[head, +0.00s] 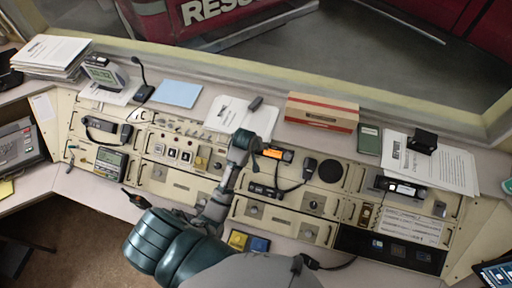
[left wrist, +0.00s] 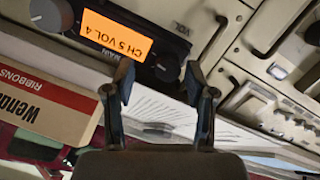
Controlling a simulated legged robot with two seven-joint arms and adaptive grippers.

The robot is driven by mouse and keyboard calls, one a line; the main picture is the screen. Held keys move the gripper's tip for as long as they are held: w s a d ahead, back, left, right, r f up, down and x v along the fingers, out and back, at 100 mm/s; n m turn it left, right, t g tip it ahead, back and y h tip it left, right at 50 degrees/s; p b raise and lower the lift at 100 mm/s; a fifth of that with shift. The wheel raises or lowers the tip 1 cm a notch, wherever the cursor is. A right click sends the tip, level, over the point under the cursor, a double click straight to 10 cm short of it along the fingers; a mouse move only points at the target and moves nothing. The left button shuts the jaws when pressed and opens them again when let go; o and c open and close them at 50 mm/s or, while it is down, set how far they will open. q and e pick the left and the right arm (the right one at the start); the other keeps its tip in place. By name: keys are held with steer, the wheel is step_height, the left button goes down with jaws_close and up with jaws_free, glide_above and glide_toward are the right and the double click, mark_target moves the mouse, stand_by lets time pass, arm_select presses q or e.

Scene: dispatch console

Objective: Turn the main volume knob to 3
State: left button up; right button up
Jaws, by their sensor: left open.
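The main radio's orange display (left wrist: 117,36) reads "CH 5 VOL 4", upside down in the left wrist view; it also shows in the head view (head: 278,154). The dark round volume knob (left wrist: 165,68) is near the "VOL" label. Another dark knob (left wrist: 51,14) is on the display's other side. My left gripper (left wrist: 157,70) is open, its fingertips on either side of the volume knob in the picture; I cannot tell whether they touch it. In the head view my left gripper (head: 245,143) covers the radio's left end and hides the volume knob. My right gripper is not in view.
A red and cream box (head: 321,113) stands behind the radio. A hand microphone (head: 309,166) on a coiled cord lies to its right. Papers (head: 243,117) and a dark small object (head: 255,103) lie behind the gripper. Switches and small knobs fill the surrounding console panels.

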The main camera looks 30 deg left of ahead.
arm_select(q)
steer(key=shift+w+d+f, duration=0.15)
steer(key=shift+d+f, duration=0.15)
steer(key=shift+d, duration=0.45)
steer(key=shift+a, duration=0.2)
steer(key=shift+a+f, duration=0.15)
steer(key=shift+a, duration=0.4)
steer(key=shift+a+f, duration=0.15)
steer(key=shift+a, duration=0.4)
steer(key=shift+a+f, duration=0.2)
steer(key=shift+a, duration=0.55)
steer(key=c, duration=0.8)
steer(key=shift+d, duration=0.3)
steer(key=shift+c, duration=0.5)
steer(key=shift+w+d+r, duration=0.1)
steer(key=shift+d, duration=0.75)
jaws_close()
steer(key=shift+a, duration=0.45)
steer(key=shift+d+n, duration=0.15)
steer(key=shift+n, duration=1.25)
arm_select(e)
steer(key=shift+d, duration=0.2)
